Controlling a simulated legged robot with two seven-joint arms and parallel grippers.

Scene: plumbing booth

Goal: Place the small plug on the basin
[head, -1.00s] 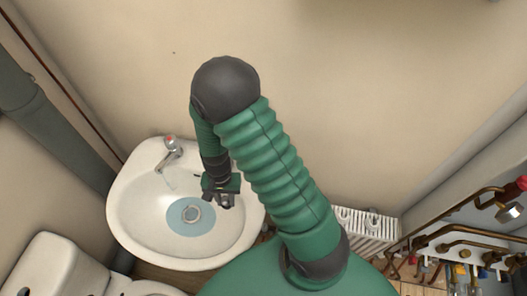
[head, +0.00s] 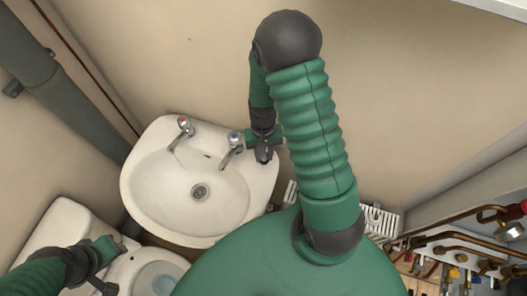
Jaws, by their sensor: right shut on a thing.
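The white basin (head: 151,208) hangs on the wall left of the middle, with a bare metal drain (head: 199,192) in its bowl. My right gripper (head: 263,157) is at the basin's right rim, beside the right tap. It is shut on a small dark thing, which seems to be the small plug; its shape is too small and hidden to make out. My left gripper (head: 107,285) is low at the left, over the toilet. I cannot tell whether its fingers are open.
Two taps stand on the basin's back rim, the left one (head: 182,131) with a red mark and the right one (head: 232,150) with a blue mark. The toilet (head: 62,222) is at lower left. Copper pipes (head: 440,240) and a white radiator (head: 378,220) are at right.

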